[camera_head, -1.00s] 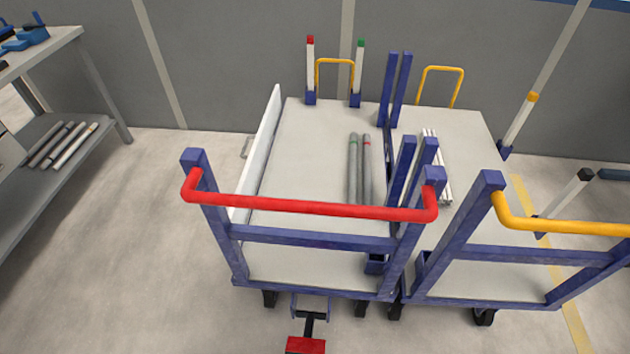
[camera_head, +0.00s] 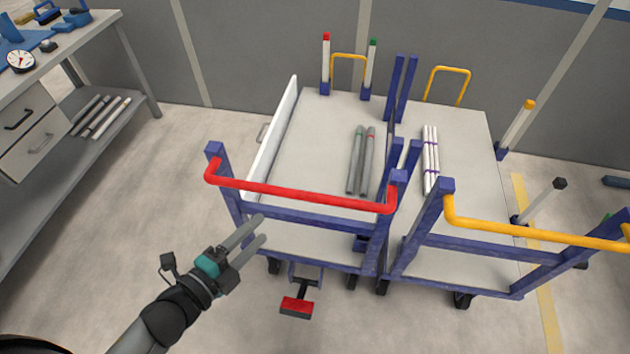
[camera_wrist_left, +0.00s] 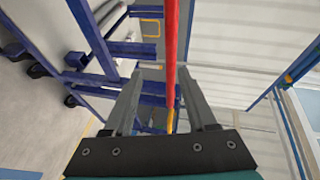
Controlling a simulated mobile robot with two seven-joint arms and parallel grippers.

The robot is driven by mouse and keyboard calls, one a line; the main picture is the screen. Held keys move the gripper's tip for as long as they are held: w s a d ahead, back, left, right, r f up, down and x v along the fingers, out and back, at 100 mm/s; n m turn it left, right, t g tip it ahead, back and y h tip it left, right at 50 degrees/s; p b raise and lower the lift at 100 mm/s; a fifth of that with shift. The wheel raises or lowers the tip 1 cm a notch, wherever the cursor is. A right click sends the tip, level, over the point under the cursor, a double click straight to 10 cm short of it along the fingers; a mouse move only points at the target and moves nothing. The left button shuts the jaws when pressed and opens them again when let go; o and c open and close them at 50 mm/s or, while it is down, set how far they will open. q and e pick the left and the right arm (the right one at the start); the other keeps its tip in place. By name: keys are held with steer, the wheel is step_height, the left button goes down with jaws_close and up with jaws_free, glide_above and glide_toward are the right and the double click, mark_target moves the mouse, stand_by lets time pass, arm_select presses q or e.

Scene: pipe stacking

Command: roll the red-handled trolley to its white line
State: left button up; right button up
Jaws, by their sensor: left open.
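The red-handled trolley has a blue frame, a grey deck and a red handle (camera_head: 300,197) across its near end in the head view. A red pedal (camera_head: 297,307) sticks out low at its near end. My left gripper (camera_head: 263,229) is open and empty, just on the near side of the handle, below its left half in the picture. In the left wrist view the red handle (camera_wrist_left: 171,50) runs upright in the picture, in line with the gap between the open fingers (camera_wrist_left: 168,100). I see no touch. I cannot make out a white line on the floor. My right gripper is not in view.
A yellow-handled trolley (camera_head: 540,233) stands close on the right. Grey pipes (camera_head: 361,162) and white pipes (camera_head: 431,160) lie on the decks. A yellow floor line (camera_head: 549,315) runs at the right. A workbench (camera_head: 60,60) stands left, with clear floor (camera_head: 150,190) between.

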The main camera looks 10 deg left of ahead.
mark_target(299, 191)
arm_select(q)
steer(key=d+r+x, duration=0.1)
steer(key=r+x, duration=0.1)
steer(key=x, duration=1.3)
steer(key=shift+d+m+h, duration=0.25)
steer(key=shift+m+h, duration=0.15)
steer(key=shift+r, duration=0.1)
jaws_close()
stand_by(0.9)
